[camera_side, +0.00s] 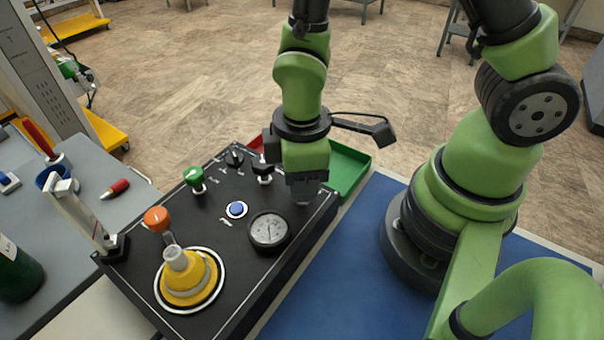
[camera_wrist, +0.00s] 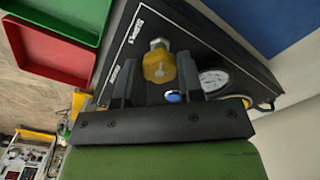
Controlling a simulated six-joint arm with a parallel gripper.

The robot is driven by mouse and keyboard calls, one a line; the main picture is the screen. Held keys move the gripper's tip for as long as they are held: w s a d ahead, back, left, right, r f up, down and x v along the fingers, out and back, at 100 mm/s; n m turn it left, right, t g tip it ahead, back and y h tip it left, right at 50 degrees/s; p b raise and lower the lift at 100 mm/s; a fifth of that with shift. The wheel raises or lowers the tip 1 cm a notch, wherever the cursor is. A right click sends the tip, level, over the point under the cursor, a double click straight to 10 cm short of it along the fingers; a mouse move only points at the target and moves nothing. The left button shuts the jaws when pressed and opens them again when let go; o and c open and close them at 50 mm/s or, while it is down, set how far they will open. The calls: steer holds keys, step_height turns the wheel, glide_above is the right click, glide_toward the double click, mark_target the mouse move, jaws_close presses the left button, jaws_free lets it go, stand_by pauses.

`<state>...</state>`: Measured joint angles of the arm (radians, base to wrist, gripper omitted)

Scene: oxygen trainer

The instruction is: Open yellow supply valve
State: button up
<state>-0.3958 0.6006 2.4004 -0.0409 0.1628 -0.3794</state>
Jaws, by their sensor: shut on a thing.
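The yellow supply valve (camera_wrist: 158,66) is a yellow knob on the black panel (camera_wrist: 222,48), beside a white "SUPPLY" label. In the wrist view it sits between the two dark fingers of my gripper (camera_wrist: 157,82), which are shut on it. In the side view my gripper (camera_side: 305,192) points down at the right end of the panel (camera_side: 215,262). The fingers and wrist hide the yellow knob there, so its turn angle cannot be told from that view.
The panel also bears a gauge (camera_side: 269,231), a blue button (camera_side: 237,209), a green knob (camera_side: 194,178), black knobs (camera_side: 235,157), an orange knob (camera_side: 157,219) and a yellow fitting (camera_side: 188,281). A green tray (camera_side: 349,167) and a red tray (camera_wrist: 45,57) lie behind.

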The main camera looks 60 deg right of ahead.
steer(key=shift+n, duration=0.4)
steer(key=o, duration=0.9)
step_height(320, 180, up, 10)
stand_by(0.3)
steer(key=s+d+r+m+t, duration=0.2)
steer(key=r+m, duration=0.2)
steer(key=s+d+r+m+t+y, duration=0.1)
steer(key=s+r+m+t, duration=0.1)
steer(key=r+m, duration=0.2)
steer(key=s+d+r+m+t+y, duration=0.1)
steer(key=d+r+m+t, duration=0.1)
steer(key=r+m+t, duration=0.1)
steer(key=shift+s+d+r+m, duration=0.2)
steer(key=shift+r+m, duration=0.2)
steer(key=shift+m, duration=0.2)
steer(key=shift+s+d+r+m, duration=0.2)
steer(key=shift+r+m, duration=0.15)
steer(key=shift+m, duration=0.25)
